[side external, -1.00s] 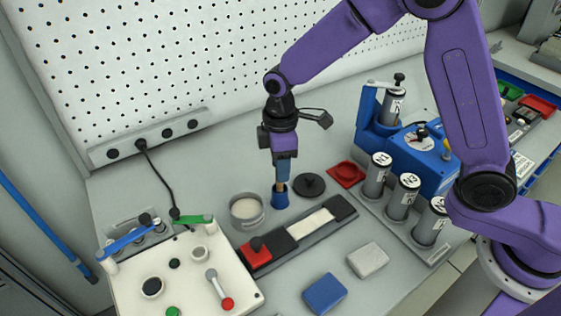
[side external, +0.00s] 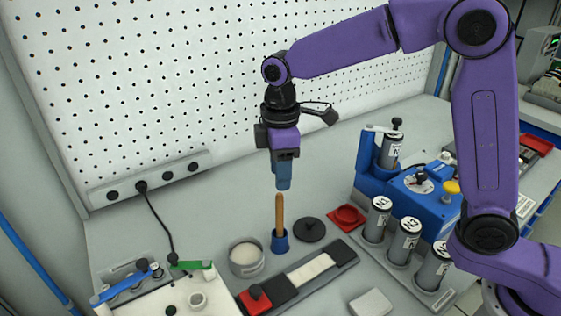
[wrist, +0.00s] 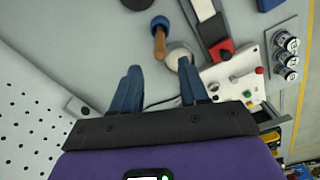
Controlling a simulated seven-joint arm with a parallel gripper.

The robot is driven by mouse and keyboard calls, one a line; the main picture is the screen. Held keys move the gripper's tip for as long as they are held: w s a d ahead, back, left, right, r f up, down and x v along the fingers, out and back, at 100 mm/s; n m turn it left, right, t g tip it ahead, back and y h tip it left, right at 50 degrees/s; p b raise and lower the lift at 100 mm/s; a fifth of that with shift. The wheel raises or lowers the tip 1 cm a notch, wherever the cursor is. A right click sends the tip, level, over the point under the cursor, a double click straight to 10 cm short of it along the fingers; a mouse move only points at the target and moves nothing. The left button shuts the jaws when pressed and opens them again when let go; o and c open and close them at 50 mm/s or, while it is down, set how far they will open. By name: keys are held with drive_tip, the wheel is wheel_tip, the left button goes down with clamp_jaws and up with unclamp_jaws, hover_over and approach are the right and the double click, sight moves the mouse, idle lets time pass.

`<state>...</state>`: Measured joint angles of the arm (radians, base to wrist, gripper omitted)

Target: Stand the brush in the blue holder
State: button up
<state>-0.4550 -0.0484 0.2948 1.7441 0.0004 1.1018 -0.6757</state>
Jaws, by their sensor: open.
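The brush (side external: 280,212) stands upright in the blue holder (side external: 279,243), its wooden handle pointing up. Its lower end is hidden inside the holder. My gripper (side external: 283,187) hangs just above the top of the handle, apart from it. In the wrist view, my gripper (wrist: 158,76) is open, with its two blue fingers wide apart and nothing between them. The brush handle (wrist: 159,43) and the blue holder (wrist: 160,22) show beyond the fingertips.
A round metal cup (side external: 246,259) stands left of the holder and a black disc (side external: 311,229) lies to its right. A dark rail (side external: 335,257) with a red block (side external: 255,299) lies in front. Labelled cylinders (side external: 405,238) and a blue machine (side external: 425,200) stand at right.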

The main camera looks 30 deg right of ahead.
drive_tip(key=shift+r, duration=0.9)
drive_tip(key=shift+m, duration=0.5)
drive_tip(key=s+d+f, duration=0.1)
drive_tip(key=s+d, duration=0.5)
drive_tip(key=s, duration=0.3)
drive_tip(key=s+d+f, duration=0.1)
drive_tip(key=s+d, duration=0.5)
drive_tip(key=s, duration=0.3)
drive_tip(key=s+d+f, duration=0.2)
drive_tip(key=s+d, duration=0.4)
drive_tip(key=s, duration=0.3)
drive_tip(key=shift+s+f, duration=0.1)
drive_tip(key=shift+s, duration=0.1)
